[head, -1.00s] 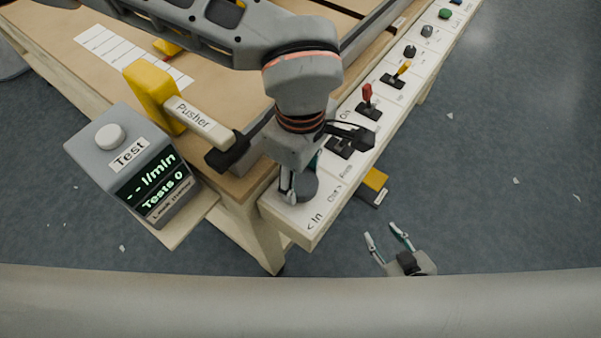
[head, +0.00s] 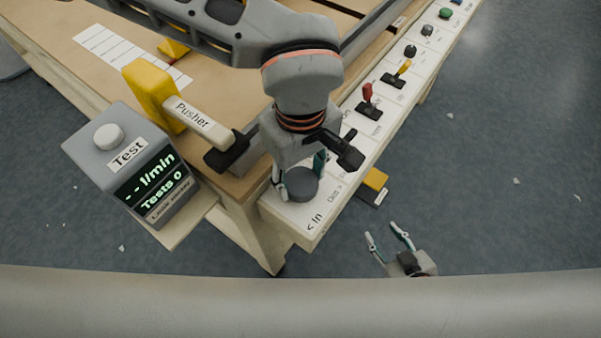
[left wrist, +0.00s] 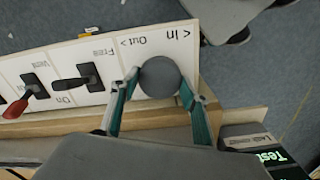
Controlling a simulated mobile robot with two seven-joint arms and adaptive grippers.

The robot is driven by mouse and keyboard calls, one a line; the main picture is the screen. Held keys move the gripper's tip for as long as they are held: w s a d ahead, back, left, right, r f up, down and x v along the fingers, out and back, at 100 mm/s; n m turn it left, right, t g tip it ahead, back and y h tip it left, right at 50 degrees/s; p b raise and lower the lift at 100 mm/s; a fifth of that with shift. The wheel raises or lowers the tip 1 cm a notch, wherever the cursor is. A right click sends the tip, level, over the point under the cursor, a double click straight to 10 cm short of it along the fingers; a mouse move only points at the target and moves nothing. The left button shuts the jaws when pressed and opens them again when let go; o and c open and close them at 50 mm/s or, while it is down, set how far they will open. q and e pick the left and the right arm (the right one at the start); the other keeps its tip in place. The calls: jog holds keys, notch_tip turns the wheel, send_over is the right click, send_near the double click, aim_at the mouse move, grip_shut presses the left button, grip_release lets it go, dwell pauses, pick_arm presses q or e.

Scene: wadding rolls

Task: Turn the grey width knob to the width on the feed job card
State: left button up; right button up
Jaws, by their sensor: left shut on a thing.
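A round dark grey knob (head: 302,186) sits at the near end of the white control panel, beside the printed words "In" and "Out". It also shows in the left wrist view (left wrist: 160,77). My left gripper (head: 299,178) points down over it and is shut on it, with one finger on each side. A smaller grey knob (head: 427,30) stands farther along the panel; its label is unreadable. I cannot see a width label or a readable feed job card. My right gripper (head: 390,243) is open and empty over the floor.
The panel also carries a red lever (head: 367,95), a yellow lever (head: 404,68) and a green button (head: 445,13). A yellow pusher (head: 152,92) and a grey test box (head: 125,160) stand left of my left gripper. A ruled white sheet (head: 105,45) lies on the table.

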aim_at(301, 181)
pick_arm(q)
jog(key=shift+r, duration=0.1)
jog(key=o, duration=1.1)
notch_tip(301, 181, up, 12)
dwell(0.8)
